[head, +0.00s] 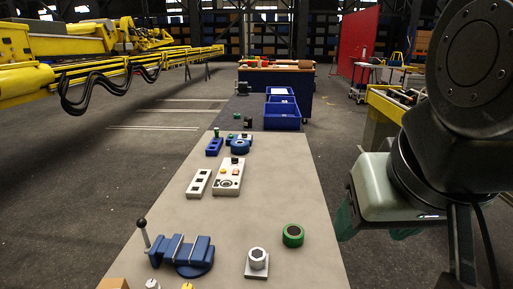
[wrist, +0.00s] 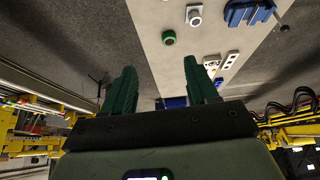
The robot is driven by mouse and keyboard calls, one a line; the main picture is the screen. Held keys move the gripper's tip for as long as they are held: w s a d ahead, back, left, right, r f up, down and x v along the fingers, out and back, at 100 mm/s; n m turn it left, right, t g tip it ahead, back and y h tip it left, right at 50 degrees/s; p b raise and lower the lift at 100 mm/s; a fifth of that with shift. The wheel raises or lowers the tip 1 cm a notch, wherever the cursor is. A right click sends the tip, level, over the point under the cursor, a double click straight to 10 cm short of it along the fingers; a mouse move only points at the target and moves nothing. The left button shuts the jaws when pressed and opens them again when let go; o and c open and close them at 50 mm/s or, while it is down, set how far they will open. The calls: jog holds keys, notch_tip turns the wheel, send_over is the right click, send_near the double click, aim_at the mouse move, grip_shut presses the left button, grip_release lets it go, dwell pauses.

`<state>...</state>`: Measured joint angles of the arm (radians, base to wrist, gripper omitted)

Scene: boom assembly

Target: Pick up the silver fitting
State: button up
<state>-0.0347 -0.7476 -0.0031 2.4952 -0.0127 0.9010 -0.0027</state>
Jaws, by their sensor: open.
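The silver fitting (head: 257,258) stands upright on a square light base near the front of the grey table (head: 285,180). In the wrist view the silver fitting (wrist: 194,15) is at the top, beyond the fingertips and apart from them. My gripper (wrist: 158,75) has two green fingers spread wide with nothing between them. In the head view my gripper is partly visible at the right, off the table's right side, with its fingers mostly hidden behind its body.
A green ring-shaped part (head: 293,235) sits close to the fitting, to its right. A blue vise (head: 182,252) stands to its left. Control boxes (head: 229,177) and blue parts (head: 239,146) lie farther back. Blue bins (head: 282,115) are beyond. The table's right middle is clear.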

aim_at(151, 283)
jog(key=shift+w, duration=0.1)
jog(key=w+a+f+n+t+y, duration=0.15)
jog(key=w+a+f+n, duration=0.25)
jog(key=w+a+f, duration=0.45)
jog(key=w+a+f+n+t+y, duration=0.1)
jog(key=w+a+f+n+y, duration=0.2)
jog(key=w+a+f, duration=0.8)
jog(key=w+a+f+n+y, duration=0.2)
jog(key=a+f+n+y, duration=0.15)
jog(key=a, duration=0.45)
jog(key=s+a+f+n+g+y, duration=0.1)
jog(key=s+a+f+y, duration=0.1)
jog(key=s+a+f, duration=0.4)
jog(key=s+a+f+y, duration=0.2)
jog(key=s+a+f, duration=0.1)
jog(key=f, duration=0.5)
jog(key=x, duration=1)
jog(key=shift+f, duration=0.2)
